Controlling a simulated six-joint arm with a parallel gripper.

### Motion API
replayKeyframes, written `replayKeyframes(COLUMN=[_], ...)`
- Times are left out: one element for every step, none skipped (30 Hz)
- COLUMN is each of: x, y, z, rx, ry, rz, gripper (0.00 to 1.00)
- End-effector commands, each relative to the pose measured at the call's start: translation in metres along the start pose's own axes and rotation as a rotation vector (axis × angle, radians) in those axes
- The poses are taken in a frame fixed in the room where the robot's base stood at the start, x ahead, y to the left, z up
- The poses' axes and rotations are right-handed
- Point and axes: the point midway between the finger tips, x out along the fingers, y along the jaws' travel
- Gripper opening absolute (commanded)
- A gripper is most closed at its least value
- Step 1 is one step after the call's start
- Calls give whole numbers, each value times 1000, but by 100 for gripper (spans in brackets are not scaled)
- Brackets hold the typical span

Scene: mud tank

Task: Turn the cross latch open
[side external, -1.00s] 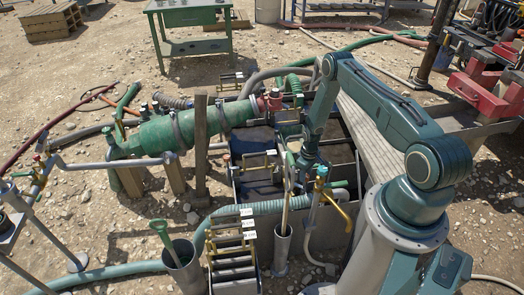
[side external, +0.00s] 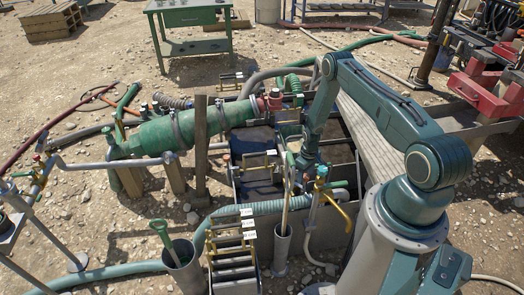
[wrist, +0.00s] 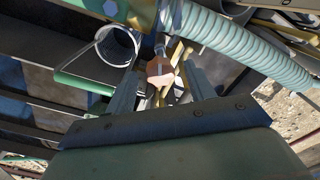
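My gripper (side external: 303,163) is low over the near side of the open tank, next to the blue-topped valve pipe. In the wrist view its two grey fingers (wrist: 161,72) stand apart. A small orange-brown piece with a pale bar across it (wrist: 160,70) shows in the gap between them. It may be the cross latch, but I cannot tell for sure. I see no clear contact between the fingers and this piece. In the side view the arm and pipes hide that spot.
A ribbed pale-green hose (wrist: 232,38) crosses close by in the wrist view. The blue-topped valve (side external: 321,172) with a yellow handle stands right of the gripper. Tank dividers lie below.

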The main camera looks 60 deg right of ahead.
Motion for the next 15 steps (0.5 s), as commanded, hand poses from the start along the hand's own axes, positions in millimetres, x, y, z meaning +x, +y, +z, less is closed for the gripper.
replayKeyframes(x=[0,0,0,0,0,-1,-2,-3,-4,-6,-7,-10,-12,-14,-18], y=[0,0,0,0,0,0,0,0,0,0,0,0,0,0,0], z=[0,0,0,0,0,0,0,0,0,0,0,0,0,0,-1], rx=[0,0,0,0,0,0,0,0,0,0,0,0,0,0,0], ry=[0,0,0,0,0,0,0,0,1,1,1,1,1,1,1], rz=[0,0,0,0,0,0,0,0,0,0,1,1,1,1,1], gripper=[54,54,54,54,54,54,54,54,54,54,54,54,54,54,54])
